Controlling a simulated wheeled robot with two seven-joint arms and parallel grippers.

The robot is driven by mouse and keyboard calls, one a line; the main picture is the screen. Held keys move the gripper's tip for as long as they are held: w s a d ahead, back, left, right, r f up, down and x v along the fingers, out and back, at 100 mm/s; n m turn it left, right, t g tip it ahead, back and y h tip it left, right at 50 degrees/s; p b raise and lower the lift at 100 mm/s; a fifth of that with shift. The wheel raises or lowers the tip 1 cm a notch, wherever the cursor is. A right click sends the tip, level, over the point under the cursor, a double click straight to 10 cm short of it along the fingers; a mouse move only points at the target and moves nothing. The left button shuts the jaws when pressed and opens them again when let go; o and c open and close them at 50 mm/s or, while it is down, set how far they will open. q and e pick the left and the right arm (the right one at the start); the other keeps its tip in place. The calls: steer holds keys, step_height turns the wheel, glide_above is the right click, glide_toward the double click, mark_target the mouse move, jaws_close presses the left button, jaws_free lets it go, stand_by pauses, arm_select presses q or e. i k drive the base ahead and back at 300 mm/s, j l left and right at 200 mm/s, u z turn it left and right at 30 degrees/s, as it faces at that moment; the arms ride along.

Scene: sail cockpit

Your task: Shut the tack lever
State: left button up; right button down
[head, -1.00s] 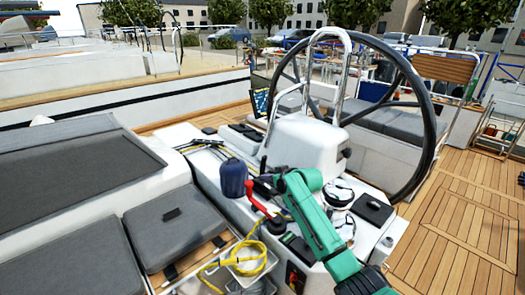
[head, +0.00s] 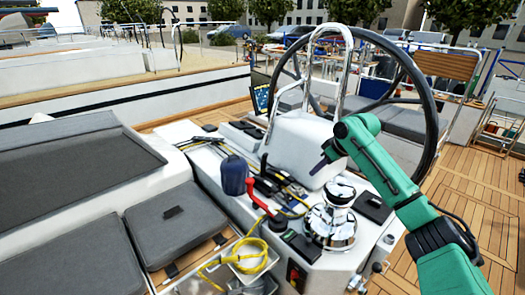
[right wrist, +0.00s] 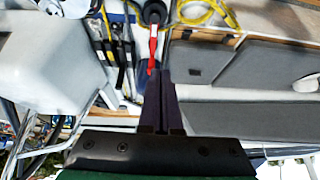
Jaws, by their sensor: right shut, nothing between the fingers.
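A bank of dark clutch levers (head: 268,184) sits on the white console, between the blue cylinder and the steering pedestal. Its long dark levers also show in the right wrist view (right wrist: 122,50). I cannot tell which one is the tack lever, nor surely whether each is up or down. My right gripper (head: 317,170) is shut and empty, in front of the pedestal and to the right of the levers, apart from them. Its dark fingers show together in the right wrist view (right wrist: 166,72). My left gripper is not in view.
A red handle (head: 258,200) stands close in front of the levers. The blue cylinder (head: 234,175) is left of them, a chrome winch (head: 330,220) to the right. The steering wheel (head: 432,110) rises behind my right arm. Yellow rope (head: 250,252) lies in front.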

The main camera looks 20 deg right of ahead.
mark_target(264, 165)
steer(key=i, duration=1.45)
